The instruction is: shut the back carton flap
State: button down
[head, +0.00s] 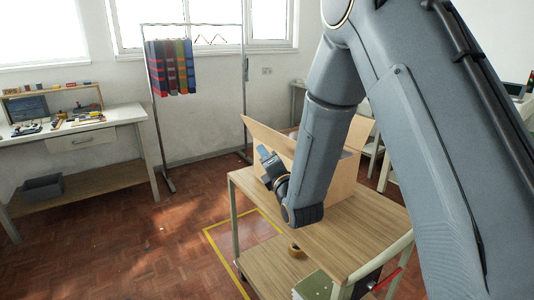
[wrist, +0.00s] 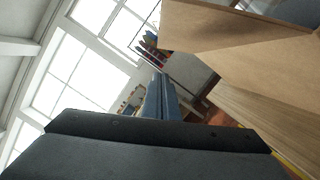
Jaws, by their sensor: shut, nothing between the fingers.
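A brown cardboard carton (head: 343,177) stands on a wooden-topped trolley, partly hidden behind my arm. One of its flaps (head: 268,136) sticks out open at the upper left, and another flap (head: 359,132) stands up at the right. I cannot tell for sure which is the back flap. My gripper (head: 265,156) is shut and empty, just below and in front of the left flap, beside the carton. In the wrist view, the shut fingers (wrist: 162,98) point away from the camera, and cardboard (wrist: 235,32) fills the upper right. Contact between fingers and carton cannot be made out.
The trolley top (head: 350,228) has bare wood in front of the carton. A tape roll (head: 296,251) lies on its lower shelf. A rack with folded cloths (head: 172,67) stands behind at the left. A workbench (head: 75,125) is at the far left, with open floor between.

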aim_at(271, 139)
jog(key=w+r+p, duration=0.2)
jog(key=w, duration=0.6)
jog(key=shift+d+r+p, duration=0.3)
jog(key=shift+a+r, duration=0.1)
